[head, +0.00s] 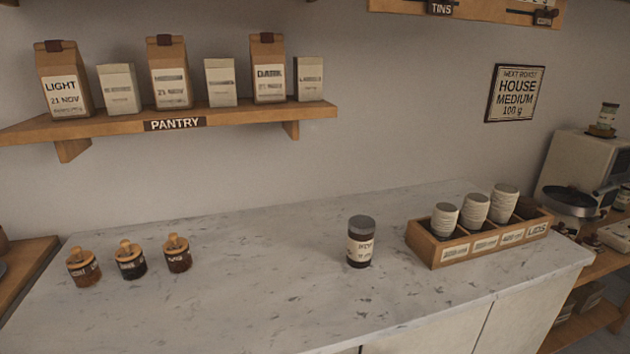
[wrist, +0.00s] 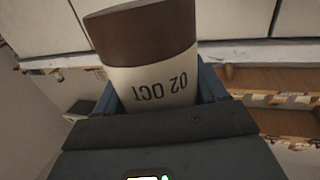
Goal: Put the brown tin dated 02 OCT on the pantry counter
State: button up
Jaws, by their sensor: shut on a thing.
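In the wrist view, a brown tin (wrist: 145,35) with a cream label reading 02 OCT is between the dark jaws of my gripper (wrist: 157,85). The jaws are shut on it, and the print appears upside down in that picture. Neither my gripper nor this held tin shows in the head view. The pantry counter (head: 270,280) is the white marble top under the PANTRY shelf. Another dark tin (head: 360,230) with a grey lid and a cream label stands upright on it, right of the middle; its date is too small to read.
Three small jars (head: 131,262) with wooden lids stand on the counter's left. A wooden LIDS crate (head: 430,248) with stacked cups is on its right. The PANTRY shelf (head: 215,117) holds several bags and boxes above. The counter's middle and front are clear.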

jog(key=s+a+f, duration=0.3)
jog(key=a+f, duration=0.1)
jog(key=a, duration=0.2)
jog(key=shift+s+f, duration=0.35)
jog(key=shift+s, duration=0.05)
